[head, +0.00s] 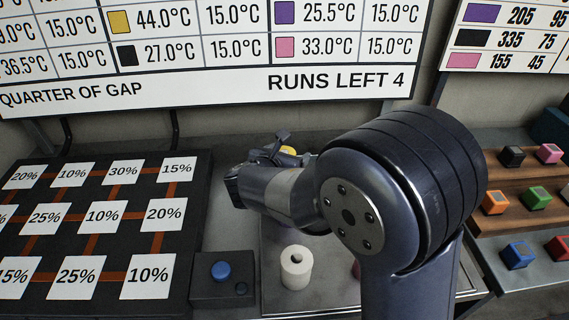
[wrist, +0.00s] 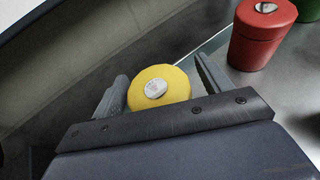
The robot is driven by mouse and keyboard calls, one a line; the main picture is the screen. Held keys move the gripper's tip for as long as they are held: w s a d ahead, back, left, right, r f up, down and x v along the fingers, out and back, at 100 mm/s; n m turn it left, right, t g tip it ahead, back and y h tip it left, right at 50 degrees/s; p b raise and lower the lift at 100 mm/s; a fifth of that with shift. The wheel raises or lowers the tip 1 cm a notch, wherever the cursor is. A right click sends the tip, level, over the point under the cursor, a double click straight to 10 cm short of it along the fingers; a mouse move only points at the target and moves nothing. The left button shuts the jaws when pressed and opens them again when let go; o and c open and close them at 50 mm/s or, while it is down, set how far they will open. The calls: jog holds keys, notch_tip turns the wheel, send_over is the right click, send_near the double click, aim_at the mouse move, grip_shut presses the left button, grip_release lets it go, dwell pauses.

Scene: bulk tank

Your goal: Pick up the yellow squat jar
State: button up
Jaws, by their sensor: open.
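The yellow squat jar (wrist: 160,88) shows its round yellow top with a pale grey disc in the wrist view. It sits between the two fingers of my gripper (wrist: 162,92), which is open, with the fingers apart on either side of it. The jar's lower part is hidden behind the gripper's palm. In the head view a small part of the yellow jar (head: 288,150) shows just past my gripper (head: 275,150), and my arm hides most of the area around it.
A red jar (wrist: 262,32) stands right of my gripper, with a green one (wrist: 309,9) beyond it. A white jar (head: 296,267) stands nearer on the metal tray (head: 268,305). Coloured cubes sit on shelves at right.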

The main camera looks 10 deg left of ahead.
jog(key=c, duration=1.1)
